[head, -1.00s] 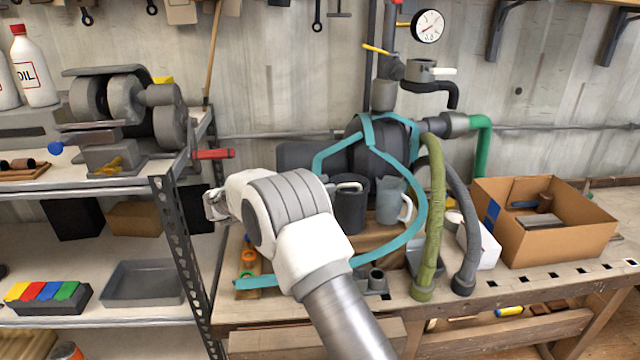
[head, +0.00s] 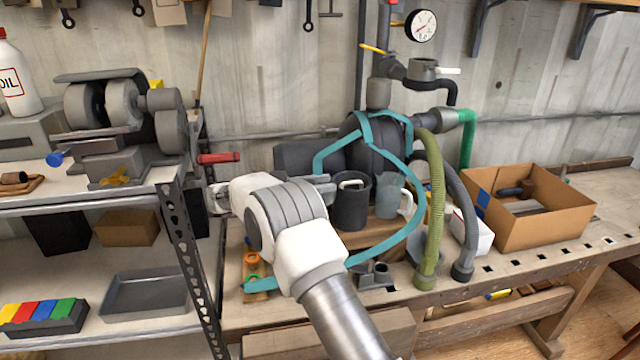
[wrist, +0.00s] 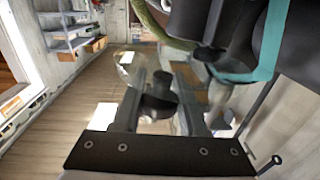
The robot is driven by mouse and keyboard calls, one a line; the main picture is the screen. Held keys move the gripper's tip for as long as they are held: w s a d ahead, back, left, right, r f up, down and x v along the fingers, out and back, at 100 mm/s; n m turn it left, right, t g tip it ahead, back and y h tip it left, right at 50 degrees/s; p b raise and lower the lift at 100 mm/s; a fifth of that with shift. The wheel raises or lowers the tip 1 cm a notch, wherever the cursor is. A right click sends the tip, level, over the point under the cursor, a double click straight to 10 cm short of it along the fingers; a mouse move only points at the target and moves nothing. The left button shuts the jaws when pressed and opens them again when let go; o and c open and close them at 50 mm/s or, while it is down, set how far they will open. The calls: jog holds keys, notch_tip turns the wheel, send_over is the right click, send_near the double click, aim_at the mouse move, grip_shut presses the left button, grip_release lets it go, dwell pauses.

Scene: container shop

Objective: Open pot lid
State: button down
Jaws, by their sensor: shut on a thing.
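In the wrist view my gripper (wrist: 162,110) is shut on a dark knob (wrist: 158,98) between its two fingers. A clear, glass-like lid (wrist: 127,62) shows faintly around the knob, with the floor visible through it. Whether the lid touches anything beneath cannot be told.
A grey-blue jug (head: 387,198) stands right of the dark vessel. A teal strap (head: 418,205), green hose (head: 434,190) and grey hose (head: 466,215) hang close by. A cardboard box (head: 535,225) sits at right. A metal shelf post (head: 185,240) stands left of my arm.

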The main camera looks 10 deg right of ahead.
jog(key=shift+r, duration=0.2)
dwell(0.3)
jog(key=c, duration=0.7)
grip_release()
jog(key=shift+o, duration=1.1)
jog(key=shift+f, duration=0.15)
jog(key=shift+r, duration=0.45)
jog(key=r, duration=0.2)
jog(key=d+r, duration=0.1)
jog(key=r, duration=0.1)
jog(key=shift+s, duration=0.15)
jog(key=s+d+r, duration=0.5)
jog(key=d+r, duration=0.1)
jog(key=d, duration=0.3)
jog(key=shift+d, duration=0.25)
